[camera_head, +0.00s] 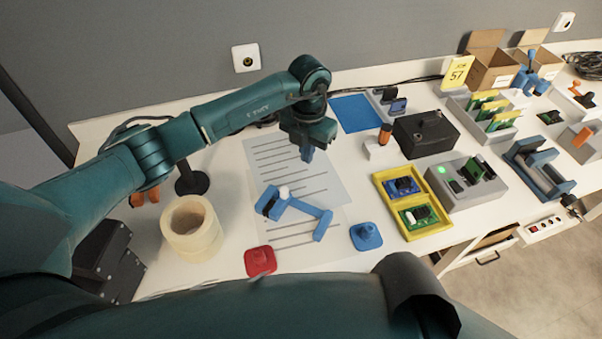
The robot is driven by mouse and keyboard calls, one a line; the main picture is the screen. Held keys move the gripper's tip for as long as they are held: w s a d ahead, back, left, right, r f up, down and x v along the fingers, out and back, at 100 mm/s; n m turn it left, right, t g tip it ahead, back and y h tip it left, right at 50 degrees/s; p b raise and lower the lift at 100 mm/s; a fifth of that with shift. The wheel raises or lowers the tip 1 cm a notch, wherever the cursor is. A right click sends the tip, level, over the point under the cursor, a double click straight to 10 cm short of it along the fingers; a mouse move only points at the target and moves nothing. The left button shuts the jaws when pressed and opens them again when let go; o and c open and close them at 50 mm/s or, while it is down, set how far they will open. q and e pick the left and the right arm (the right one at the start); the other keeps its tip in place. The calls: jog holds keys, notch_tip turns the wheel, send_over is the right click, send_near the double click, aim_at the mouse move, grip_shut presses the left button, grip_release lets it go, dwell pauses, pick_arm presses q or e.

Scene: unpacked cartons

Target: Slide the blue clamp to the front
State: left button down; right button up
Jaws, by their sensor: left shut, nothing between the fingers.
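A blue clamp (321,223), a bar with a jaw at each end, lies on the printed sheets in the middle of the table. A small white round thing sits at its left part. My left gripper (308,155) points down above the upper sheet, beyond the clamp, with its fingers shut and empty. It is apart from the clamp. My right gripper is not in view; a teal arm link of mine crosses the bottom edge.
A tape roll (190,228) stands at left, a red piece (260,261) and a blue piece (366,236) nearer the front edge. A yellow tray (433,226) with circuit boards and a grey fixture (480,194) stand to the right. A black box (426,134) is farther back.

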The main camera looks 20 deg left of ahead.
aim_at(298, 198)
pick_arm(q)
notch_tip(298, 198, down, 10)
jog(key=shift+s+d+r, duration=0.15)
jog(key=shift+r, duration=0.05)
jog(key=s+p, duration=0.1)
jog(key=s+a+p, duration=0.1)
jog(key=s, duration=0.1)
jog(key=shift+r, duration=0.2)
jog(key=shift+s+a+f+p, duration=0.1)
jog(key=shift+s+p, duration=0.25)
jog(key=shift+p, duration=0.05)
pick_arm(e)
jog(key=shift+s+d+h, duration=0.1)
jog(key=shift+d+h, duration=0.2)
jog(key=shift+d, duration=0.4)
pick_arm(q)
jog(key=shift+a, duration=0.1)
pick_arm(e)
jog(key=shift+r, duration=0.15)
